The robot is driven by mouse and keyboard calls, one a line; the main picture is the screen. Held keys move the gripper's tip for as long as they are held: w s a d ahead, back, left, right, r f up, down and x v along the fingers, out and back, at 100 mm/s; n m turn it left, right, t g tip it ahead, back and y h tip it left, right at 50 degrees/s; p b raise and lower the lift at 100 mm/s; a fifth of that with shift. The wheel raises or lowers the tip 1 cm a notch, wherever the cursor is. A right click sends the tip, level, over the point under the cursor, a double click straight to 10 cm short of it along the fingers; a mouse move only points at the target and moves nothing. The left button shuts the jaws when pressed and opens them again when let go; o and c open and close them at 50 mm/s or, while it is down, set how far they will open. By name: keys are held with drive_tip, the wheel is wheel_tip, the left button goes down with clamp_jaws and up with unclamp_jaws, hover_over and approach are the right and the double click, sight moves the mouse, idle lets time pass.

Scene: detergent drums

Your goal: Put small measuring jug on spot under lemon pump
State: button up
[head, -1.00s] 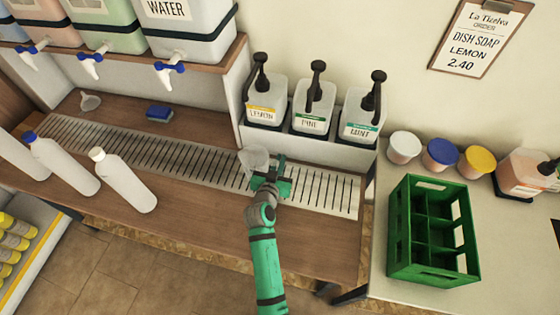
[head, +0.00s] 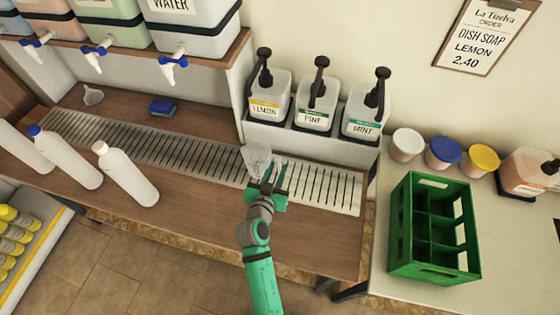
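The small clear measuring jug (head: 256,157) stands on the slotted drip grate, in front of and below the lemon pump (head: 267,97). The pump has a yellow LEMON label and a black pump head. My gripper (head: 272,170) is at the near right side of the jug. Its two fingers look apart, and the jug is close by their tips; whether a finger still touches it is hard to tell. The marked spot under the lemon pump cannot be made out; the jug and gripper cover that part of the grate.
Pine (head: 316,102) and mint (head: 367,108) pumps stand right of lemon. A green crate (head: 433,270) and several lidded tubs are on the right counter. White bottles (head: 126,175) stand at left. A blue sponge (head: 163,107) lies behind the grate (head: 330,190).

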drive_tip(key=v, duration=0.4)
drive_tip(key=shift+s, duration=0.15)
drive_tip(key=s+f+y, duration=0.1)
drive_tip(key=s, duration=0.2)
drive_tip(key=s+f+n, duration=0.1)
drive_tip(key=s, duration=0.3)
drive_tip(key=s+a+f+n+y, duration=0.1)
drive_tip(key=s+f, duration=0.1)
drive_tip(key=s, duration=0.1)
drive_tip(key=shift+s+y, duration=0.2)
drive_tip(key=shift+y, duration=0.1)
drive_tip(key=shift+n+y, duration=0.8)
drive_tip(key=shift+y, duration=0.1)
drive_tip(key=s, duration=0.6)
drive_tip(key=s+a, duration=0.1)
drive_tip(key=s, duration=0.2)
drive_tip(key=shift+r, duration=0.15)
drive_tip(key=s+r, duration=0.4)
drive_tip(key=s, duration=0.3)
drive_tip(key=s+d+r+t, duration=0.1)
drive_tip(key=s+r, duration=0.4)
drive_tip(key=s, duration=0.2)
drive_tip(key=shift+d+t, duration=0.2)
drive_tip(key=shift+t, duration=0.1)
